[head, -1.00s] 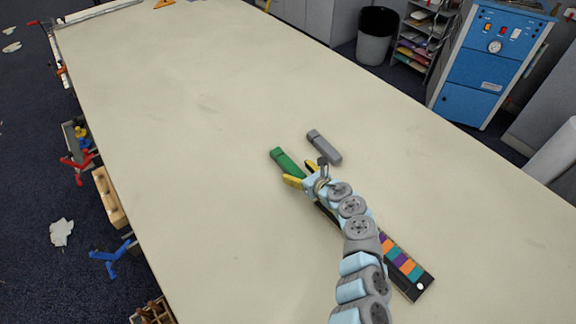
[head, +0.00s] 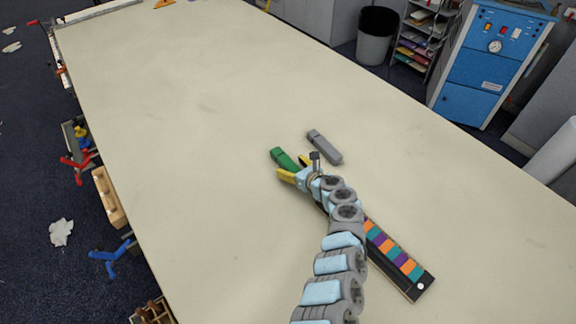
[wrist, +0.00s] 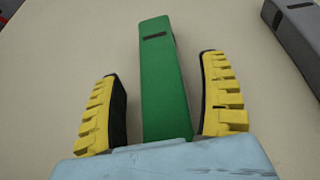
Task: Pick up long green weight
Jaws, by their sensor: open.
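The long green weight (head: 283,158) lies on the cloth table, its far end showing past my gripper in the head view. In the wrist view the green weight (wrist: 164,85) runs lengthwise between the two yellow fingers. My gripper (wrist: 160,90) is open, with a finger on each side of the weight and a visible gap on both sides. In the head view my gripper (head: 293,168) sits over the near part of the weight. The weight's near end is hidden by the gripper body.
A grey weight (head: 325,147) lies just right of the green one; it also shows in the wrist view (wrist: 297,30). A black strip with coloured squares (head: 395,257) lies partly under my arm. The table (head: 180,110) is clear to the left and beyond.

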